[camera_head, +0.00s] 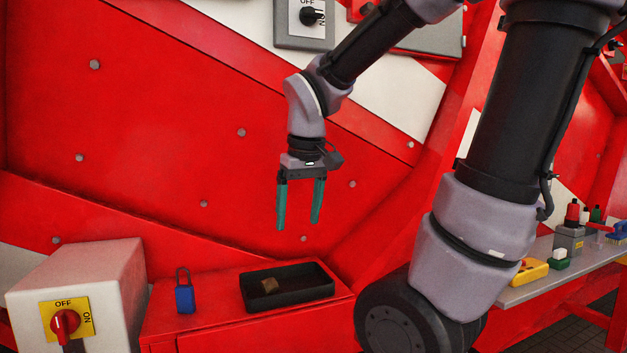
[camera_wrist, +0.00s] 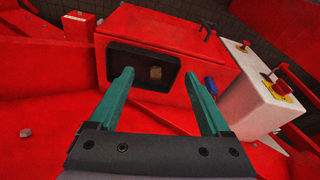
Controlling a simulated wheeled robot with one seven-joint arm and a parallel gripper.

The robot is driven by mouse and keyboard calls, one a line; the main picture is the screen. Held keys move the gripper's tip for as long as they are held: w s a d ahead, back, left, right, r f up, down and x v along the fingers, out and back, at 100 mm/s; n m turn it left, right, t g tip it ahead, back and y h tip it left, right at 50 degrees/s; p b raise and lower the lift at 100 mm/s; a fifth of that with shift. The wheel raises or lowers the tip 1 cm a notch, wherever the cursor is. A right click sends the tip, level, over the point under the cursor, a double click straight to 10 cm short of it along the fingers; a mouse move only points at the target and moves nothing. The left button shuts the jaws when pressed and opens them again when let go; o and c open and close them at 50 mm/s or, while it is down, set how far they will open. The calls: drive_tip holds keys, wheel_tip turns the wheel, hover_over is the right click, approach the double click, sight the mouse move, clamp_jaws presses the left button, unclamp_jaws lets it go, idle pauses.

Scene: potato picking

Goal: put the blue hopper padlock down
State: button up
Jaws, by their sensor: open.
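The blue padlock (camera_head: 185,297) stands upright on the red ledge (camera_head: 215,318), its dark shackle up, between the white switch box and the black tray. In the wrist view the padlock (camera_wrist: 211,87) shows small, just past the right finger, partly hidden by it. My gripper (camera_head: 299,226) hangs fingers down above the ledge, up and to the right of the padlock. Its two green fingers are apart with nothing between them, and they also show empty in the wrist view (camera_wrist: 163,85). The gripper is clear of the padlock.
A black tray (camera_head: 307,295) with a brown lump (camera_head: 270,285) sits on the ledge right of the padlock. A white switch box (camera_head: 112,273) with a red OFF/ON knob (camera_head: 65,323) stands at left. A grey bench (camera_head: 535,280) holds several small items at right.

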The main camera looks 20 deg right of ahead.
drive_tip(key=s+d+r+m+t+y, duration=0.1)
drive_tip(key=s+r+m+t, duration=0.2)
drive_tip(key=r, duration=0.4)
drive_tip(key=m+t, duration=0.1)
drive_tip(key=m, duration=0.1)
drive_tip(key=shift+d+m+t+y, duration=0.3)
drive_tip(key=shift+d+m+y, duration=0.1)
